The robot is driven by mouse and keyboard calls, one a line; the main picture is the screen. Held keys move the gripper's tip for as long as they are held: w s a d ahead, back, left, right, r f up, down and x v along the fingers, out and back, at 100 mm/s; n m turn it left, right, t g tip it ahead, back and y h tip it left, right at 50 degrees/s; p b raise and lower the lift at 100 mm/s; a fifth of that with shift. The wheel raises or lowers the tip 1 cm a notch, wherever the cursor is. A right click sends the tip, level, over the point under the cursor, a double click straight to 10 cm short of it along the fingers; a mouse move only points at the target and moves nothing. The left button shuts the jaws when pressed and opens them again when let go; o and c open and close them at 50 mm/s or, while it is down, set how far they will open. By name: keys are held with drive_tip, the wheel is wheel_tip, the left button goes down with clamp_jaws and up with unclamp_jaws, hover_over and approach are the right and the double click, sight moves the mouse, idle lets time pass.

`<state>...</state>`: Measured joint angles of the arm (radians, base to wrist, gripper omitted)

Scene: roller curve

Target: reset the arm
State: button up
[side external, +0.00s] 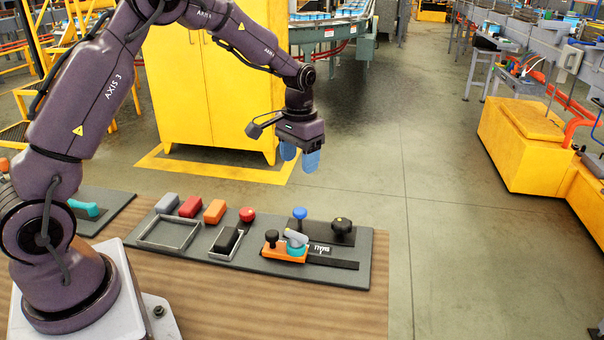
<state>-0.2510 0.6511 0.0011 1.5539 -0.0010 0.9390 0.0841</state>
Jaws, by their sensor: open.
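My gripper (300,161) is at the upper middle of the side external view, with two blue fingers pointing down. It is open, with nothing between the fingers. It hangs in the air, and in the picture it shows above the grey board (377,265) on the wooden table (220,312). My purple arm reaches over from the left, bent and raised. The gripper looks apart from everything on the board.
The board holds a grey block (167,203), red block (190,206), orange block (214,211), red ball (247,214), a black block (227,240), an empty frame (168,233), an orange fixture (284,249) and upright knobs. Yellow cabinet (212,90) stands behind.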

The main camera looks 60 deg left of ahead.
drive_tip(key=s+d+r+t, duration=0.2)
drive_tip(key=s+r, duration=0.3)
drive_tip(key=s, duration=0.3)
drive_tip(key=s+d+r+m+t, duration=0.1)
drive_tip(key=s+d+r, duration=0.4)
drive_tip(key=s, duration=0.3)
drive_tip(key=s+d+r+m+t, duration=0.1)
drive_tip(key=s+d+r, duration=0.3)
drive_tip(key=s, duration=0.5)
wheel_tip(320, 180, up, 3)
drive_tip(key=shift+d+f+t, duration=0.2)
drive_tip(key=shift+d+t, duration=0.05)
drive_tip(key=shift+t, duration=0.55)
